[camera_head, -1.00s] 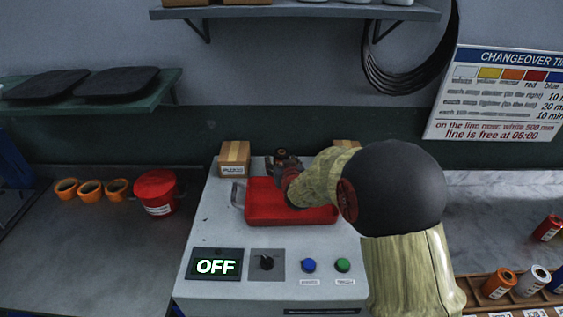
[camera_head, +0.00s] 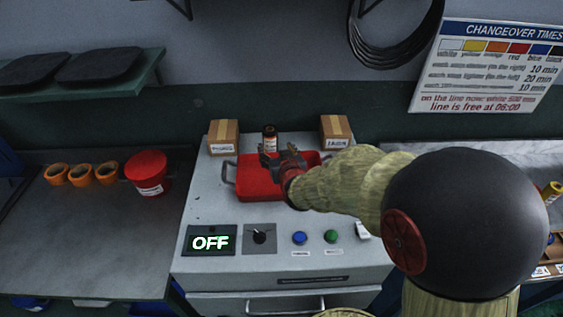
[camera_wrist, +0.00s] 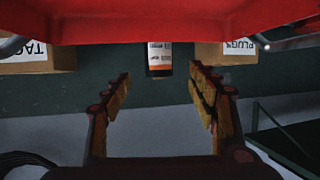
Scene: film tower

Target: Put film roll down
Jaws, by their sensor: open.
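A black film roll with an orange and white label (camera_head: 269,138) stands upright on the grey machine top, at the back edge of the red tray, between two cardboard boxes. It also shows in the wrist view (camera_wrist: 159,58), end-on between the fingers' line and apart from them. My gripper (camera_head: 283,156) is over the red tray, just in front of the roll. In the wrist view its fingers (camera_wrist: 160,80) are spread wide with nothing between them. The roll's base is partly hidden by the gripper and tray.
The red tray (camera_head: 253,190) has metal handles. Cardboard boxes stand left (camera_head: 223,137) and right (camera_head: 335,132) of the roll. A red bucket (camera_head: 148,175) and orange rings (camera_head: 82,175) sit on the left bench. The display (camera_head: 210,241) reads OFF.

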